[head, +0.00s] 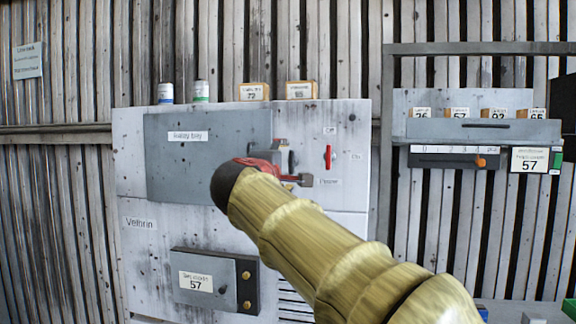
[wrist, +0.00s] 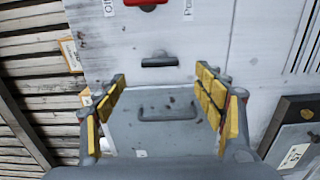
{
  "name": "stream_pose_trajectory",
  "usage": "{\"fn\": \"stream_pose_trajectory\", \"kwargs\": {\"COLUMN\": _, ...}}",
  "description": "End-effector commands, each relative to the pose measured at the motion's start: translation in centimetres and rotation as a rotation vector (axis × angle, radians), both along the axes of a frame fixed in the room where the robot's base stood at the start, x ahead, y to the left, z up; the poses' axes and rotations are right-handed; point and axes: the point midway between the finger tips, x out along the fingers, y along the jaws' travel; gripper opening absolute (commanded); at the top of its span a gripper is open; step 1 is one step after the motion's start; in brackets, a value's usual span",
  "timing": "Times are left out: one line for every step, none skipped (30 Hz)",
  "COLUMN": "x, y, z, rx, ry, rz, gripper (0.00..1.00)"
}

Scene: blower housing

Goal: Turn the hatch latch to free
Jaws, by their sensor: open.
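The grey hatch (head: 185,180), labelled "Relay bay", is flush in the white cabinet front and looks closed. It also shows in the wrist view (wrist: 125,135), with a grey pull handle (wrist: 168,114). In the head view my gripper (head: 290,166) is over the hatch's right edge.
A red power switch (head: 328,157) is just right of my gripper. A grey box marked 57 (head: 215,285) juts out lower on the cabinet. Cans and small boxes (head: 301,90) stand on top. A shelf unit (head: 470,130) with an orange slider is at right.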

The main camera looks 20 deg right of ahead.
Motion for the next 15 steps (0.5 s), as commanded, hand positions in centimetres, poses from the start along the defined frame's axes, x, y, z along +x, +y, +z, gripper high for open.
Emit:
{"fn": "stream_pose_trajectory", "kwargs": {"x": -0.8, "y": 0.7, "z": 0.0, "rx": -0.001, "ry": -0.001, "rz": 0.003, "gripper": 0.70}}
{"fn": "stream_pose_trajectory", "kwargs": {"x": -1.3, "y": 0.9, "z": 0.0, "rx": 0.000, "ry": 0.000, "rz": 0.002, "gripper": 0.70}}
{"fn": "stream_pose_trajectory", "kwargs": {"x": -1.7, "y": 1.3, "z": 0.0, "rx": -0.001, "ry": -0.001, "rz": 0.003, "gripper": 0.70}}
{"fn": "stream_pose_trajectory", "kwargs": {"x": -2.0, "y": 1.5, "z": 0.0, "rx": -0.001, "ry": -0.001, "rz": 0.003, "gripper": 0.70}}
{"fn": "stream_pose_trajectory", "kwargs": {"x": -2.3, "y": 1.6, "z": 0.0, "rx": -0.001, "ry": -0.001, "rz": 0.002, "gripper": 0.70}}
{"fn": "stream_pose_trajectory", "kwargs": {"x": -2.6, "y": 1.8, "z": 0.0, "rx": 0.000, "ry": 0.000, "rz": 0.001, "gripper": 0.70}}
{"fn": "stream_pose_trajectory", "kwargs": {"x": -2.8, "y": 2.0, "z": 0.0, "rx": -0.001, "ry": 0.001, "rz": 0.002, "gripper": 0.70}}
{"fn": "stream_pose_trajectory", "kwargs": {"x": -3.0, "y": 2.1, "z": 0.0, "rx": -0.001, "ry": 0.001, "rz": 0.002, "gripper": 0.70}}
{"fn": "stream_pose_trajectory", "kwargs": {"x": -3.1, "y": 2.2, "z": -0.1, "rx": 0.000, "ry": 0.000, "rz": 0.001, "gripper": 0.70}}
{"fn": "stream_pose_trajectory", "kwargs": {"x": -3.2, "y": 2.3, "z": -0.1, "rx": 0.000, "ry": 0.000, "rz": 0.001, "gripper": 0.70}}
{"fn": "stream_pose_trajectory", "kwargs": {"x": -3.3, "y": 2.3, "z": -0.1, "rx": 0.000, "ry": 0.000, "rz": 0.000, "gripper": 0.70}}
{"fn": "stream_pose_trajectory", "kwargs": {"x": -3.4, "y": 2.3, "z": -0.1, "rx": 0.000, "ry": 0.000, "rz": 0.000, "gripper": 0.70}}
{"fn": "stream_pose_trajectory", "kwargs": {"x": -3.4, "y": 2.3, "z": -0.1, "rx": 0.000, "ry": 0.000, "rz": -0.001, "gripper": 0.70}}
{"fn": "stream_pose_trajectory", "kwargs": {"x": -3.4, "y": 2.3, "z": -0.1, "rx": 0.000, "ry": 0.000, "rz": -0.001, "gripper": 0.70}}
{"fn": "stream_pose_trajectory", "kwargs": {"x": -3.4, "y": 2.3, "z": -0.1, "rx": 0.000, "ry": 0.000, "rz": -0.001, "gripper": 0.70}}
